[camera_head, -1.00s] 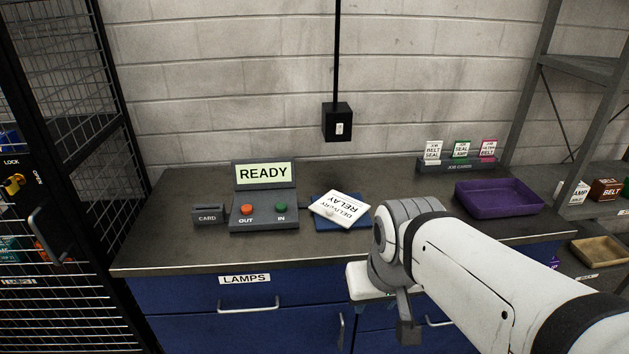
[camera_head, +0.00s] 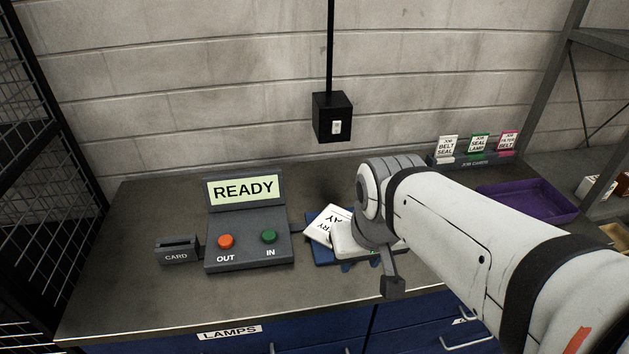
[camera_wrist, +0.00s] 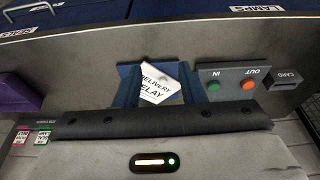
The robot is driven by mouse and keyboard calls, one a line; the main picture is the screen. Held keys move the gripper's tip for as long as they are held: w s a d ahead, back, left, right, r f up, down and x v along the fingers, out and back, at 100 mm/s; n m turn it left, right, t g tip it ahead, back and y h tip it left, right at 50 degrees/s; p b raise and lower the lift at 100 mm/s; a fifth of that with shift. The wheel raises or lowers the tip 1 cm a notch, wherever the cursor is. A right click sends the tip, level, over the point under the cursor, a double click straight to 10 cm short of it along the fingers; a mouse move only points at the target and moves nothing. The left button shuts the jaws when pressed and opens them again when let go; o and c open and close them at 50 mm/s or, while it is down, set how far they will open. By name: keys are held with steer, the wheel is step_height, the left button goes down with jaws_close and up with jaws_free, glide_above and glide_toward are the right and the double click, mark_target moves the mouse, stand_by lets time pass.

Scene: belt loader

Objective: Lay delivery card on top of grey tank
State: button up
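The white delivery card (camera_head: 323,224) lies at an angle on a blue pad (camera_head: 318,250) on the workbench, right of the READY console. Its DELIVERY RELAY print shows in the wrist view (camera_wrist: 159,82). My gripper (camera_wrist: 162,85) is above the card, with its blue fingers apart on either side of it. The card does not look clamped. In the head view my wrist hides the card's right part and most of the fingers. No grey tank is seen in either current view.
The console (camera_head: 247,240) with orange and green buttons stands left of the card, beside a card slot (camera_head: 178,250). A purple tray (camera_head: 528,203) and a job card rack (camera_head: 474,159) are at right. The bench's left end is clear.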

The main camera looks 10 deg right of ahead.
steer(key=shift+o, duration=0.4)
steer(key=shift+s, duration=0.1)
steer(key=shift+o, duration=0.7)
steer(key=w+f+b, duration=0.5)
steer(key=w, duration=0.4)
steer(key=w+d+f+n+t+b, duration=0.1)
steer(key=w+f+b, duration=0.4)
steer(key=w, duration=0.4)
steer(key=shift+d+n+y+b, duration=0.2)
steer(key=shift+n+y+b, duration=0.1)
steer(key=shift+b, duration=0.5)
steer(key=x, duration=0.8)
steer(key=shift+w+a+r, duration=0.15)
steer(key=shift+w+a, duration=0.05)
jaws_close()
